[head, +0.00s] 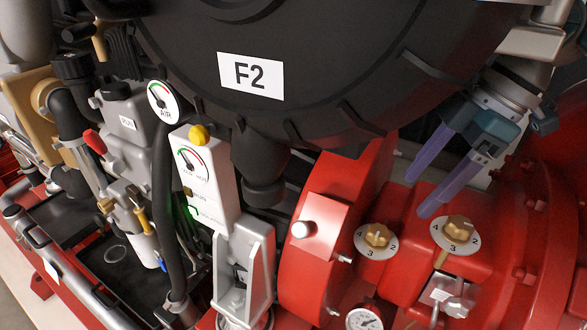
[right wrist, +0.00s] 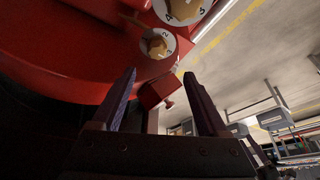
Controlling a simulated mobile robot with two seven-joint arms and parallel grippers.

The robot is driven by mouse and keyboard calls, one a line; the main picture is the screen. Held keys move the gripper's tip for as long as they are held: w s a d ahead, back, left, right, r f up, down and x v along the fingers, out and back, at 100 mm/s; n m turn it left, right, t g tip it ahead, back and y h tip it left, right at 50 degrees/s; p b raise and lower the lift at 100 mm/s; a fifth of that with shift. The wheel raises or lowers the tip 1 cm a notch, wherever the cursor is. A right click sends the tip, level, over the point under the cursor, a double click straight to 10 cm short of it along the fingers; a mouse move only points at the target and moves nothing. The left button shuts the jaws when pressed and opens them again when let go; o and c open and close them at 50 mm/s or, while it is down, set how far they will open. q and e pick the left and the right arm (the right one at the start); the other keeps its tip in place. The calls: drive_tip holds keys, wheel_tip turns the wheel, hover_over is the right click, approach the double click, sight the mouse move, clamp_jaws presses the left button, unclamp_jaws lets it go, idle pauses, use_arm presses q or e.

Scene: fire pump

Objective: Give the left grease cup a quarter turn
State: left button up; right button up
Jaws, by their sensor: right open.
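The left grease cup (head: 377,234) is a brass hex cap on a white numbered dial, on the red pump housing. A like right grease cup (head: 459,228) sits to its right. My right gripper (head: 417,197) comes in from the upper right, with two purple fingers apart and nothing between them. In the head view its fingertips are above the two cups and touch neither. The right wrist view shows the open fingers (right wrist: 163,75) and two numbered dials with brass caps beyond them; I cannot tell there which is the left. My left gripper is not in view.
A pressure gauge (head: 364,320) and a metal T-handle (head: 450,298) are below. The large black F2 housing (head: 300,60) overhangs from above. Gauges and hoses fill the left.

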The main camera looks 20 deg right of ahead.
sight(379, 230)
drive_tip(key=b+x, duration=0.3)
drive_tip(key=x, duration=0.1)
drive_tip(key=b+x, duration=0.4)
drive_tip(key=shift+w+d+f, duration=0.1)
drive_tip(key=shift+w+f, duration=0.15)
drive_tip(key=shift+f, duration=0.05)
drive_tip(key=shift+w+a+f+b, duration=0.15)
drive_tip(key=shift+a+f+b, duration=0.2)
drive_tip(key=shift+f+b, duration=0.3)
clamp_jaws()
